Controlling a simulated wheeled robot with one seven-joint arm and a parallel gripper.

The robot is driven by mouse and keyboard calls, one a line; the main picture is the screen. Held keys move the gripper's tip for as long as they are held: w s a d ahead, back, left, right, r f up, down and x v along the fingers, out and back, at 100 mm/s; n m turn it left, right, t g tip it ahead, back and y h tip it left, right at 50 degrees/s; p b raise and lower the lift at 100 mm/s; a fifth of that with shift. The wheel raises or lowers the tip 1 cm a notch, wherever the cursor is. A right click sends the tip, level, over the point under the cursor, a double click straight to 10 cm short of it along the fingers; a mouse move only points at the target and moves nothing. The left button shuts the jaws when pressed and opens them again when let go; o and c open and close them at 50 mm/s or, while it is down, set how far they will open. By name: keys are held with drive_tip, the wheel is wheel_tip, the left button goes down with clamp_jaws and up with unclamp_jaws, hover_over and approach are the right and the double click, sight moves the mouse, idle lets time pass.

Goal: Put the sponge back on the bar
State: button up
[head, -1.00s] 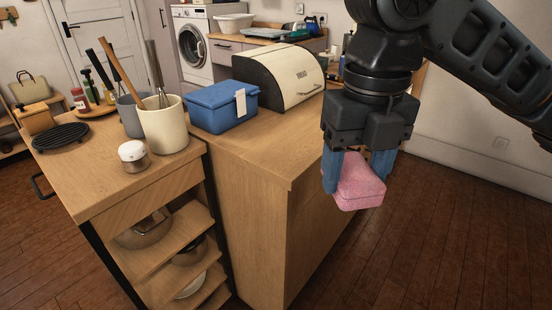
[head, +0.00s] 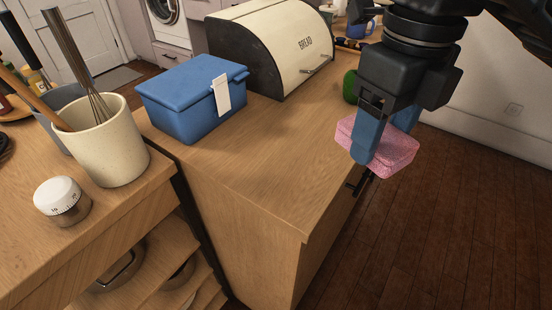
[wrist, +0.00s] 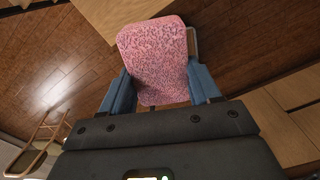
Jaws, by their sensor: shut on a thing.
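The pink speckled sponge (head: 395,152) is held between the blue fingers of my gripper (head: 383,140), at the right of the head view. It hangs beside the right edge of the wooden counter, in front of the dark floor. In the wrist view the sponge (wrist: 157,58) fills the gap between the two fingers of my gripper (wrist: 162,90), and the wooden floor shows behind it. A dark bar-like handle (head: 360,183) shows just below the sponge at the counter's side, partly hidden. I cannot tell whether it is the bar of the task.
The wooden counter (head: 265,165) carries a blue box (head: 190,100) and a bread bin (head: 285,50). A green object (head: 350,87) stands near its right edge. A utensil crock (head: 105,145) and a white timer (head: 62,200) stand at the left. The counter's front is clear.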

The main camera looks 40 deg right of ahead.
hover_over(285, 193)
wheel_tip(285, 193, down, 7)
drive_tip(key=shift+r+p, duration=0.1)
drive_tip(key=shift+p, duration=0.3)
drive_tip(key=shift+f, duration=2.05)
drive_tip(key=shift+f, duration=0.25)
drive_tip(key=o, duration=1)
drive_tip(key=shift+r, duration=0.1)
drive_tip(key=shift+r, duration=0.1)
wheel_tip(285, 193, up, 12)
drive_tip(key=shift+r+p, duration=0.1)
drive_tip(key=shift+p, duration=0.35)
